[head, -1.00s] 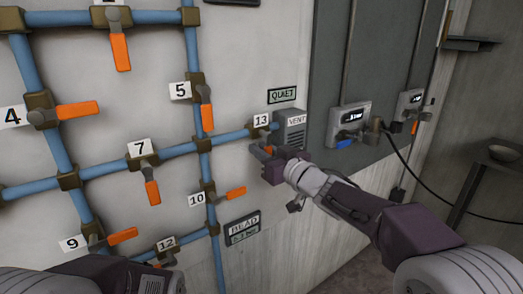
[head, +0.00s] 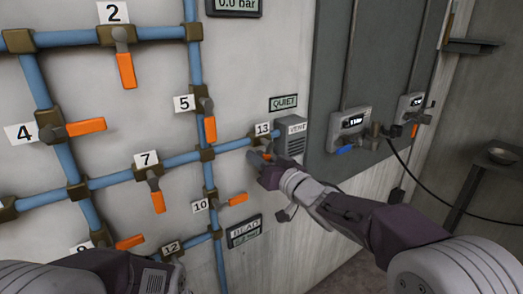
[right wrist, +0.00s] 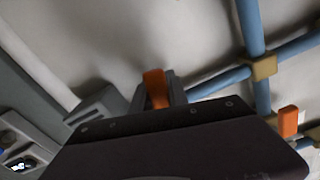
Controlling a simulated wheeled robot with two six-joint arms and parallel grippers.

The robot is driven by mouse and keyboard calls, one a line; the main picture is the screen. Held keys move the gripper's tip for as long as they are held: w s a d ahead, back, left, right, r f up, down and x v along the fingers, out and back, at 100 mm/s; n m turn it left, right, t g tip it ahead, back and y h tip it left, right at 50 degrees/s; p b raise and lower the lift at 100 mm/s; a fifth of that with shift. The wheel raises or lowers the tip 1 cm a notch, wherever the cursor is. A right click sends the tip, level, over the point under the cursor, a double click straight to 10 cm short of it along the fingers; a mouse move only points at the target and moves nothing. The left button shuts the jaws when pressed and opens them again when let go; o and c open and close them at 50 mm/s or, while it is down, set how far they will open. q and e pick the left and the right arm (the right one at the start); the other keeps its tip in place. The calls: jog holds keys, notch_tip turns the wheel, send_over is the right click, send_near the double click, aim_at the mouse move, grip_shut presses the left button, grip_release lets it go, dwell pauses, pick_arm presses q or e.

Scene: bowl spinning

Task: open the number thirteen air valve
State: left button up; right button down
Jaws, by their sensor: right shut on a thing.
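The number thirteen plate (head: 263,129) is on the wall at the right end of a blue pipe, next to the grey vent box (head: 291,137). My right gripper (head: 262,158) is at the valve just below that plate. It is shut on the valve's orange handle (right wrist: 155,88), which shows between the fingers in the right wrist view. In the head view the gripper hides most of the handle and the valve body. My left arm shows at the bottom left of the head view, and I cannot make out its jaws.
Blue pipes with other orange-handled valves, such as number five (head: 209,128), number seven (head: 157,200) and number ten (head: 237,199), cover the wall to the left. A grey panel with gauge boxes (head: 349,128) and a hanging black cable stands to the right.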

jog(key=shift+s+a+r+m+p, duration=0.2)
jog(key=shift+a+r+m+p, duration=0.1)
jog(key=shift+m+p, duration=0.6)
jog(key=shift+s+a+r+m+p, duration=0.2)
jog(key=shift+a+m+p, duration=0.1)
jog(key=shift+m+p, duration=0.6)
jog(key=shift+f, duration=0.1)
jog(key=c, duration=1.3)
grip_release()
